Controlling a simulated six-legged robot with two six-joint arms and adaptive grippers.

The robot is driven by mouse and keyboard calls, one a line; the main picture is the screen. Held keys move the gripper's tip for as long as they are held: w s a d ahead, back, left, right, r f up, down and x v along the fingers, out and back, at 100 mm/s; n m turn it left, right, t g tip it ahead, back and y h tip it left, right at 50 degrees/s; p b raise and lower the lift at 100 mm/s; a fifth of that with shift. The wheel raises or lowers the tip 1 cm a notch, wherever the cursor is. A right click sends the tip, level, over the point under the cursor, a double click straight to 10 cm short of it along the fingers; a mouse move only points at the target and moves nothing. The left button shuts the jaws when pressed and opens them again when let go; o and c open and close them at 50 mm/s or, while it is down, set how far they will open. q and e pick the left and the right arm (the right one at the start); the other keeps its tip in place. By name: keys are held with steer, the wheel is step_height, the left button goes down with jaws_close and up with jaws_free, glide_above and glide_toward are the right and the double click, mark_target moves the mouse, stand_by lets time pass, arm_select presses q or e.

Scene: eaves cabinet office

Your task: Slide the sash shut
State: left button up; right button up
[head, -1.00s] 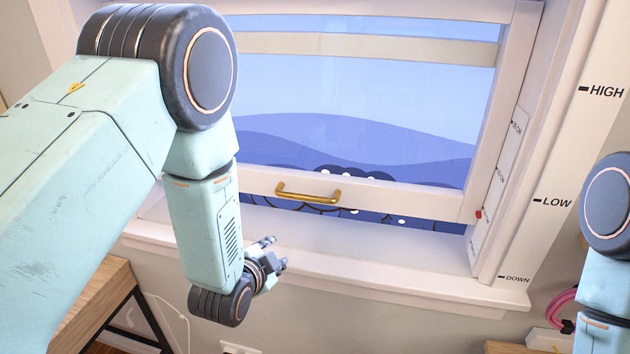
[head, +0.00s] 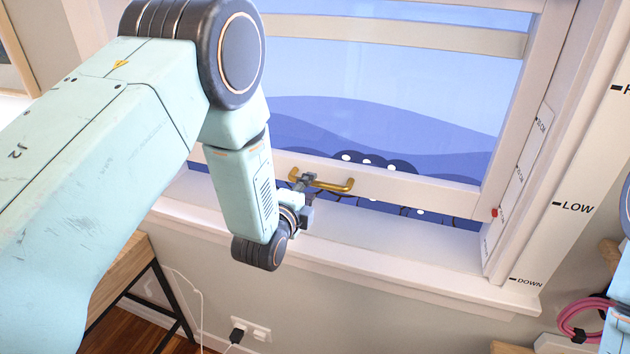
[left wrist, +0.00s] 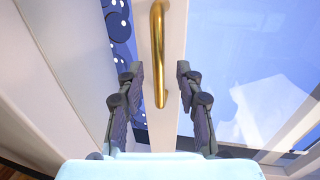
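The window sash (head: 408,189) is a white frame whose bottom rail hangs a little above the sill (head: 380,262), with a gap below it. A brass handle (head: 333,184) is fixed on the bottom rail. My left gripper (head: 306,186) is at the left end of the handle. In the left wrist view the fingers of my left gripper (left wrist: 158,85) are apart on either side of the brass handle (left wrist: 158,40), with space on both sides. My right arm shows only in part at the right edge, and its gripper is out of view.
A white scale on the right jamb reads LOW (head: 577,208) and DOWN (head: 529,282), with a red marker (head: 495,212) beside the sash. A pink cable coil (head: 585,318) is at lower right. A wooden desk (head: 125,268) stands at lower left. The sill is clear.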

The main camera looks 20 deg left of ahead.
mark_target(313, 185)
arm_select(q)
steer(key=x, duration=0.4)
steer(key=shift+f, duration=0.15)
steer(key=shift+w+a, duration=0.25)
steer(key=shift+w, duration=0.05)
steer(key=shift+s+d, duration=0.1)
steer(key=shift+s, duration=0.05)
steer(key=shift+d, duration=0.3)
steer(key=shift+c, duration=0.9)
steer(key=shift+w+a+f, duration=0.1)
steer(key=shift+w+a, duration=0.15)
steer(key=c, duration=0.3)
steer(key=shift+s, duration=0.1)
jaws_close()
steer(key=shift+d, duration=0.1)
